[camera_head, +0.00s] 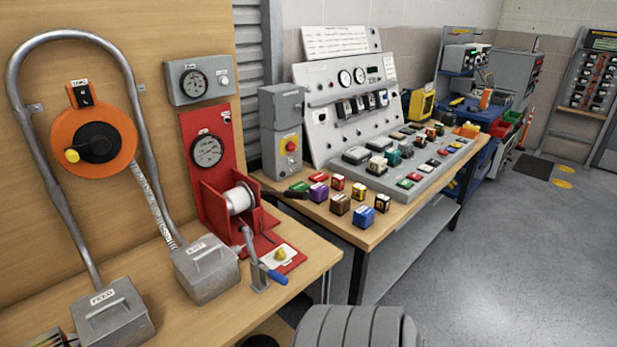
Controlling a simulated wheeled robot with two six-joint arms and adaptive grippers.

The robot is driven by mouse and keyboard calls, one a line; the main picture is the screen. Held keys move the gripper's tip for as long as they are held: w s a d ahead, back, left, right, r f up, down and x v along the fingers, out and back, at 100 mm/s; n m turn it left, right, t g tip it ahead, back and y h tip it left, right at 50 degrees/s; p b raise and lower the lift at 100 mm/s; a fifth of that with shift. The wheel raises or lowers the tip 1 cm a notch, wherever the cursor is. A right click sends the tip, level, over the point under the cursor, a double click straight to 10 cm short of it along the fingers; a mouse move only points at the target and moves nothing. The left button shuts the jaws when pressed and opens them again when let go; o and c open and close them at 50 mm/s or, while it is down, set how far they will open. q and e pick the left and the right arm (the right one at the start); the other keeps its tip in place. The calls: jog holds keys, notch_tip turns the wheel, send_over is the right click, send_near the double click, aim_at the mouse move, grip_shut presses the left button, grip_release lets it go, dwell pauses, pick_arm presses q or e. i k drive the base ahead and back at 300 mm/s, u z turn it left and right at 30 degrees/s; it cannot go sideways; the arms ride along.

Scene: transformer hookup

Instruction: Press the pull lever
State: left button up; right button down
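I cannot tell for sure which part is the pull lever. On the left bench, a red winch stand (212,208) holds a white spool (239,199). In front of the stand is a small grey crank (251,254) with a blue grip (277,277). A yellow knob (280,254) sits on a red and white plate beside it. Neither of my grippers shows in the head view.
An orange reel (66,130) and a bent grey pipe (61,222) between two grey boxes stand at the left. A second bench behind holds a sloped control panel (321,140) and several coloured blocks. The floor (490,260) at the right is clear.

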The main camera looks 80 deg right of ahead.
aim_at(303, 195)
jog(key=u, duration=0.05)
jog(key=k, duration=1.1)
jog(key=z, duration=0.4)
jog(key=i, duration=0.5)
jog(key=z, duration=0.7)
jog(key=i, duration=0.7)
jog(key=u, duration=0.1)
